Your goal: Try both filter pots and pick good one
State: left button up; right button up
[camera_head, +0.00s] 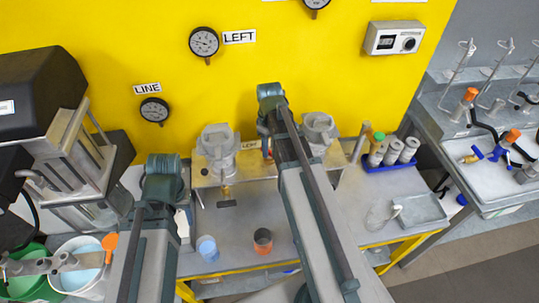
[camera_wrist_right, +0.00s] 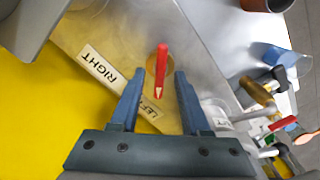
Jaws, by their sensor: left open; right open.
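Two silver filter pots stand in the pale holder against the yellow wall: the left pot (camera_head: 218,146) and the right pot (camera_head: 318,130). In the head view my right arm mostly hides this gripper. My left gripper (camera_head: 183,224) is low beside the left pot's holder, its fingers mostly hidden by my left arm.
A blue cup (camera_head: 207,248) and a dark-and-orange cup (camera_head: 263,240) stand on the bench front. A blue rack (camera_head: 383,167) with several grey cylinders is right of the holder, near a grey tray (camera_head: 424,208). Buckets (camera_head: 80,277) stand at left. Gauges (camera_head: 204,42) hang on the wall.

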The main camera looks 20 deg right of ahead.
jog(key=shift+f, duration=0.45)
grip_shut()
